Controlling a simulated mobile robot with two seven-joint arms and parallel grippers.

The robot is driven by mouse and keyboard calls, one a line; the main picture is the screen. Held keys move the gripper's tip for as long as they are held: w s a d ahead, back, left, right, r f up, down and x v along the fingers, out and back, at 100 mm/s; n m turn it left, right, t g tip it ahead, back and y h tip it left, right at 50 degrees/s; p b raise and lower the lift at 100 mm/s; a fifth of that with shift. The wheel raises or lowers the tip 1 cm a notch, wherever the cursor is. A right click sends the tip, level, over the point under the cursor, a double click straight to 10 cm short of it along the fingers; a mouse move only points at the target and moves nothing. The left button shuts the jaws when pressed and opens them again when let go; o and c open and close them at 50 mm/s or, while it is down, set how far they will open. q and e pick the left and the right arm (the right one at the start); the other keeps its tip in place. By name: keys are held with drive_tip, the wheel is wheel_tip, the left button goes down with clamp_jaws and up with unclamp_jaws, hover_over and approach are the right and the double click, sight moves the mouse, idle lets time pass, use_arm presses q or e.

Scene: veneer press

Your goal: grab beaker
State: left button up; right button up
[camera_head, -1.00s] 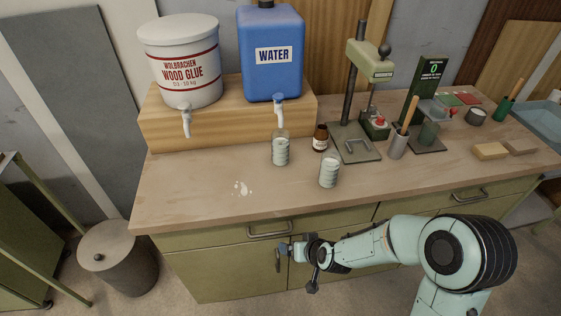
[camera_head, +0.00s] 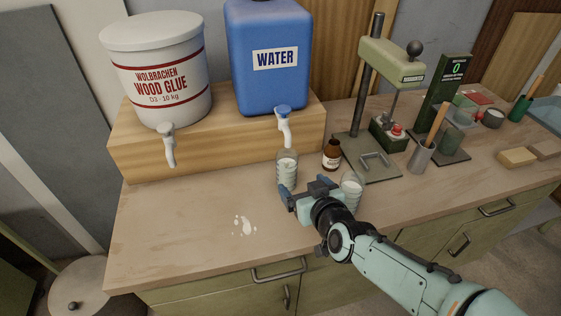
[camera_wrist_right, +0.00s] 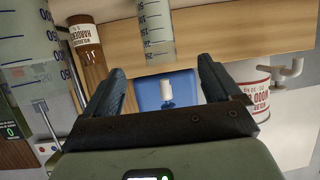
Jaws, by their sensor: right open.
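A clear graduated beaker (camera_head: 287,169) stands on the bench below the water tap. A second beaker (camera_head: 352,187) stands nearer, to the right, partly hidden by my right gripper. My right gripper (camera_head: 306,189) is above the bench front, open and empty, with its fingers toward the first beaker. In the right wrist view, that beaker (camera_wrist_right: 156,28) shows ahead, roughly between the open fingers (camera_wrist_right: 160,72) and apart from them. The second beaker (camera_wrist_right: 30,52) is at the left there. My left gripper is not in view.
A brown bottle (camera_head: 332,154) stands right of the first beaker. A press stand (camera_head: 384,160) and a grey cup (camera_head: 420,160) are farther right. The water container (camera_head: 266,75) and wood glue bucket (camera_head: 160,80) sit on a wooden block behind. The bench at left is clear except for a white spill (camera_head: 243,226).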

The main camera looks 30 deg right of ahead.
sight(291, 168)
drive_tip(key=x, duration=0.7)
drive_tip(key=shift+d+r+p+x, duration=0.1)
drive_tip(key=shift+r+p+x, duration=0.15)
drive_tip(key=shift+x, duration=0.7)
drive_tip(key=shift+d+r+p+x, duration=0.1)
drive_tip(key=shift+p+x, duration=0.2)
drive_tip(key=shift+x, duration=0.7)
drive_tip(key=shift+d+r+p+x, duration=0.1)
drive_tip(key=shift+r+p+x, duration=0.15)
drive_tip(key=shift+x, duration=0.7)
drive_tip(key=shift+w, duration=0.2)
drive_tip(key=c, duration=1.3)
drive_tip(key=shift+c, duration=0.2)
